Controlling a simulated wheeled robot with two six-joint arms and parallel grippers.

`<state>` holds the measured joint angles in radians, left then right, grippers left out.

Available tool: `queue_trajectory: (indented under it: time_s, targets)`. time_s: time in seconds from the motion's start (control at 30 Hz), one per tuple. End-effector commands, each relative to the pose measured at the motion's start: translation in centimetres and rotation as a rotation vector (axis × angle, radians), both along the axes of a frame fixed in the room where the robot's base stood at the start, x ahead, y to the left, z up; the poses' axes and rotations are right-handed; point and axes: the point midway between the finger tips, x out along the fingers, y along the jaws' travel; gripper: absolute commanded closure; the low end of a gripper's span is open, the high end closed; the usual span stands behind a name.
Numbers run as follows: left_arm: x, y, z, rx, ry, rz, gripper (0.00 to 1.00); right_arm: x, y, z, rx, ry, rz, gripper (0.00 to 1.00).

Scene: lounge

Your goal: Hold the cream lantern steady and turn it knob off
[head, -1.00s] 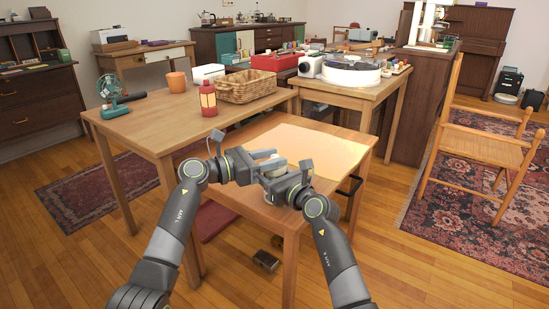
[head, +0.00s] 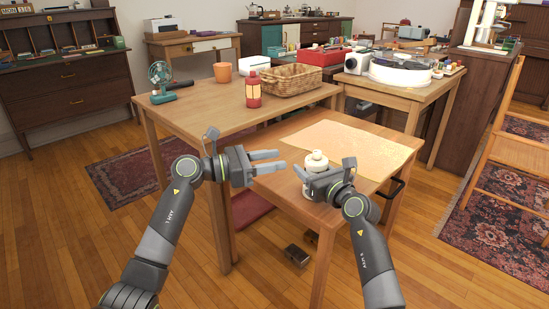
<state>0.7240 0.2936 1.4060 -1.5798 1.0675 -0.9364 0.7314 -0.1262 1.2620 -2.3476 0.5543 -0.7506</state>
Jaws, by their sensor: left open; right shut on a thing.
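The cream lantern (head: 317,162) stands upright near the front left corner of the lower table. My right gripper (head: 305,178) is shut on its body from the front right. The lantern's rounded top shows above the fingers; its lower part is largely hidden by the gripper. My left gripper (head: 281,161) is open and empty, just left of the lantern and apart from it, fingers pointing right. The lantern's knob cannot be made out.
A pale mat (head: 358,147) lies on the lower table (head: 270,182) behind the lantern. The taller table (head: 205,117) at left holds a red lantern (head: 253,92), a wicker basket (head: 296,79), an orange pot (head: 222,72) and a teal fan (head: 160,78).

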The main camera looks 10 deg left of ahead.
Motion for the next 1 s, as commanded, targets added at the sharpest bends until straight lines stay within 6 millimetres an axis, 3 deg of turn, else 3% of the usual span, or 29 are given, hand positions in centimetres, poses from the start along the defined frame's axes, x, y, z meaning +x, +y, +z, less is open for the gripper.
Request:
queue_trajectory:
  time_s: [0.03, 0.07, 0.23, 0.67, 1.0]
  targets:
    - [0.0, 0.0, 0.0, 0.0, 0.0, 0.0, 0.59, 0.0, 0.0, 0.0, 0.0, 0.0, 0.0, 0.78]
    - [0.0, 0.0, 0.0, 0.0, 0.0, 0.0, 0.59, 0.0, 0.0, 0.0, 0.0, 0.0, 0.0, 0.44]
    - [0.0, 0.0, 0.0, 0.0, 0.0, 0.0, 0.59, 0.0, 0.0, 0.0, 0.0, 0.0, 0.0, 0.21]
    - [0.0, 0.0, 0.0, 0.0, 0.0, 0.0, 0.59, -0.5, -0.5, -0.1, -0.001, -0.001, -0.001, 0.21]
    - [0.0, 0.0, 0.0, 0.0, 0.0, 0.0, 0.59, -4.3, -3.2, -0.1, 0.001, -0.001, -0.001, 0.21]
